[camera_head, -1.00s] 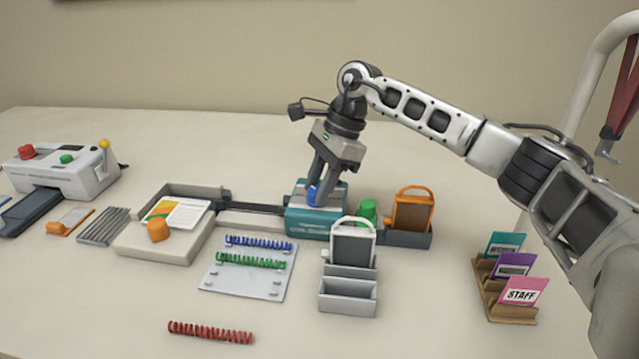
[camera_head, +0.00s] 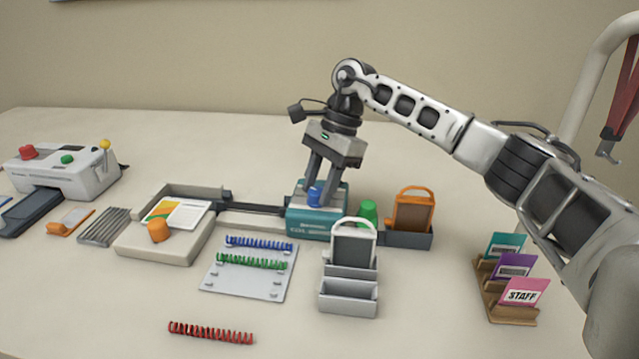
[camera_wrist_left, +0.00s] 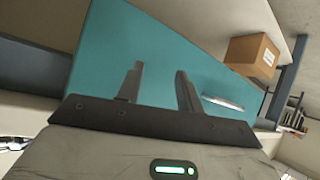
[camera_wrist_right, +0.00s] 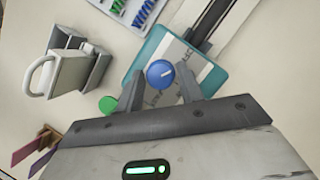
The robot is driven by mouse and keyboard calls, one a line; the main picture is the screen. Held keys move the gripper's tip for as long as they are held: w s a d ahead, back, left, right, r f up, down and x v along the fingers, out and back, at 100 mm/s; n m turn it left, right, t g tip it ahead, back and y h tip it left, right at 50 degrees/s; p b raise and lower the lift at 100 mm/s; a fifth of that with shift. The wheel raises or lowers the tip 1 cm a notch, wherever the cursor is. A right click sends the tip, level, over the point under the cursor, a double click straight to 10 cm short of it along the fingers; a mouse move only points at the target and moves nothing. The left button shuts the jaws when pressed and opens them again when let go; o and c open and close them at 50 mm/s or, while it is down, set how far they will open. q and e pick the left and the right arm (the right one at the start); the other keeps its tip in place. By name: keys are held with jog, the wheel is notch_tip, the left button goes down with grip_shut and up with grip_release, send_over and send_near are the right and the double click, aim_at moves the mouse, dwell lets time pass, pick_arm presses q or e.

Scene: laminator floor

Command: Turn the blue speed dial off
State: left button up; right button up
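The blue speed dial (camera_head: 314,196) sits on top of the teal machine (camera_head: 310,222) in the middle of the table. In the right wrist view the blue dial (camera_wrist_right: 160,74) shows a white pointer line aimed to the right and slightly up. My right gripper (camera_head: 322,189) is over the dial, its fingers pointing down. In the right wrist view its fingers (camera_wrist_right: 158,92) are apart, with the dial just beyond their tips and nothing held. My left gripper (camera_wrist_left: 158,84) shows only in its own wrist view, open and empty, against a teal surface away from the table top.
A green knob (camera_head: 367,212) and an orange-handled tag holder (camera_head: 411,211) stand right of the machine. A grey-handled holder (camera_head: 351,249) is in front. A paper tray (camera_head: 135,243) lies left. Badge stands (camera_head: 513,285) are at the right.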

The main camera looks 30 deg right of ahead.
jog(key=shift+o, duration=1.1)
jog(key=s+v, duration=0.1)
jog(key=v, duration=1.5)
jog(key=shift+w+p, duration=0.35)
jog(key=shift+w, duration=0.05)
jog(key=shift+a, duration=0.1)
